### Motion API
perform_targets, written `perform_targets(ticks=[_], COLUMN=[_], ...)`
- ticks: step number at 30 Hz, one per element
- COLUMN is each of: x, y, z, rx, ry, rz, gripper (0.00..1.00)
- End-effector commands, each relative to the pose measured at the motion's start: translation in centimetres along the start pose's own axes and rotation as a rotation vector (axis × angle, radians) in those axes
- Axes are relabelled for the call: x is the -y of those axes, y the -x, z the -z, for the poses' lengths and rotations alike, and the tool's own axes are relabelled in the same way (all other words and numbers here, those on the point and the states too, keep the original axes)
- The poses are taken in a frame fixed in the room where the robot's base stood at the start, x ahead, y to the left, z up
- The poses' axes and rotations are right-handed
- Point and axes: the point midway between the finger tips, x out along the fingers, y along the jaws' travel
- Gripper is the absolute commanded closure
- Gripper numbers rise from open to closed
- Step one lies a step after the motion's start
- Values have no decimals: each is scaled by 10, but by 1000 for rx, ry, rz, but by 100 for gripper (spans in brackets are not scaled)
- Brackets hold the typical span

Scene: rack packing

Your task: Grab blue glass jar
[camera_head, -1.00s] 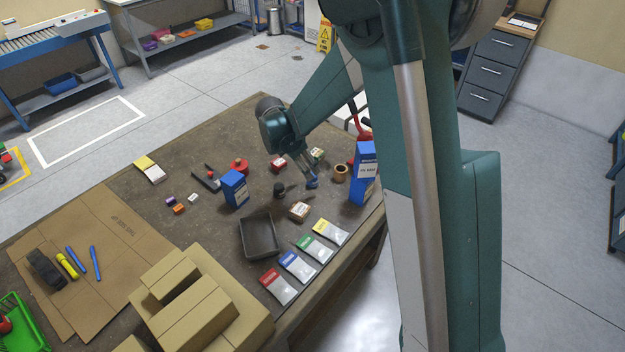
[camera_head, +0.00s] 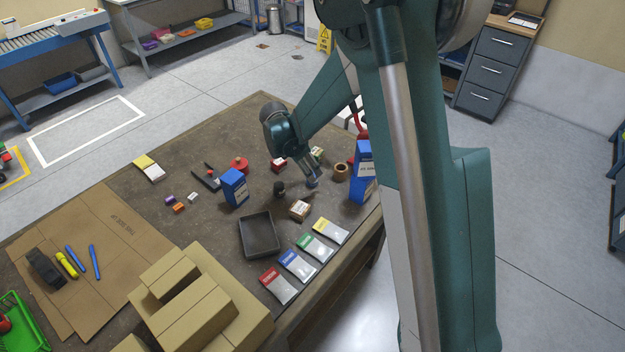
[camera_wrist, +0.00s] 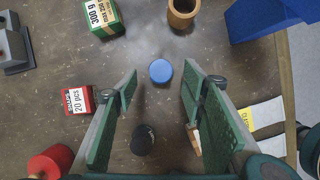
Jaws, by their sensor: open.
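The blue glass jar shows in the wrist view as a round blue top (camera_wrist: 161,71), centred between and just ahead of my fingertips. In the head view the jar (camera_head: 313,183) is a small shape on the table, partly hidden by my gripper (camera_head: 308,172). In the wrist view my gripper (camera_wrist: 160,84) is open, with one green finger on each side and a gap to the blue top. Nothing is held. I cannot tell how high the fingertips are above the jar.
A black round item (camera_wrist: 143,140) lies between my fingers nearer the palm. A red box (camera_wrist: 78,101) is outside the left finger. A brown ring (camera_wrist: 182,12), a green-and-white box (camera_wrist: 103,17) and a tall blue box (camera_wrist: 270,16) stand beyond. A grey tray (camera_head: 260,252) is in front.

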Motion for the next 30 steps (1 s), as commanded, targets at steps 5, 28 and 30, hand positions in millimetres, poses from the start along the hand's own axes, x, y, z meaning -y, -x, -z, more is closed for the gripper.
perform_targets(ticks=[5,28,30], x=[0,1,1], y=[-3,-52,-52], z=[0,-2,-2], rx=[0,0,0], ry=[0,0,0], rz=[0,0,0], gripper=[59,59,59])
